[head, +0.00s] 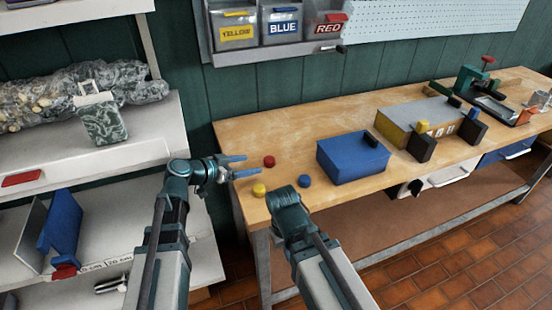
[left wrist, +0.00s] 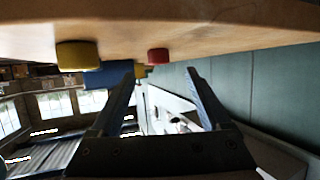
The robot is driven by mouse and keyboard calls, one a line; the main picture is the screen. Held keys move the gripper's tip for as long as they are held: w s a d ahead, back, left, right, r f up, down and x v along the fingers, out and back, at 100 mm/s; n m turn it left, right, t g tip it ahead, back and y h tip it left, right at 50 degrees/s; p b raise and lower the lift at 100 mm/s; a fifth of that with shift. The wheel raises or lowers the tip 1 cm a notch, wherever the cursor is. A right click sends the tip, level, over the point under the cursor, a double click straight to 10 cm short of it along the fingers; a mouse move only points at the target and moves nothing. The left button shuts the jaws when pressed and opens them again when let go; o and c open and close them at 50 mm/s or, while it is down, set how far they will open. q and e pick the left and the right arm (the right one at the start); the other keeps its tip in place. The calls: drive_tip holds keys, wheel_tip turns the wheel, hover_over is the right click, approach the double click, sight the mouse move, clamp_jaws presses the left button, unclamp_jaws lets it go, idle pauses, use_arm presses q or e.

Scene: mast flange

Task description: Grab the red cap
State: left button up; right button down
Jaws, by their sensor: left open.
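The red cap (head: 269,161) is a small round disc on the wooden bench near its left end. My left gripper (head: 250,166) is open and empty, just left of the red cap, with its fingers pointing toward it. In the left wrist view, the picture is upside down; the red cap (left wrist: 158,56) shows beyond the gap between the open fingers (left wrist: 160,73). They do not appear to touch it. A yellow cap (head: 259,190) sits nearer the bench's front edge, and a blue cap (head: 305,181) lies to the right.
A blue box (head: 352,160) stands right of the caps, with a grey-and-yellow block (head: 408,118) beyond. Bins labelled YELLOW, BLUE and RED (head: 328,27) hang on the wall behind. A loaded white shelf (head: 150,135) stands left. Bench behind the red cap is clear.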

sight(265, 161)
use_arm(q)
drive_tip(key=shift+d, duration=0.1)
drive_tip(key=shift+b+x, duration=0.45)
drive_tip(key=shift+x, duration=0.5)
drive_tip(key=shift+b+x, duration=0.9)
drive_tip(key=shift+x, duration=1.95)
drive_tip(key=shift+r, duration=0.25)
clamp_jaws()
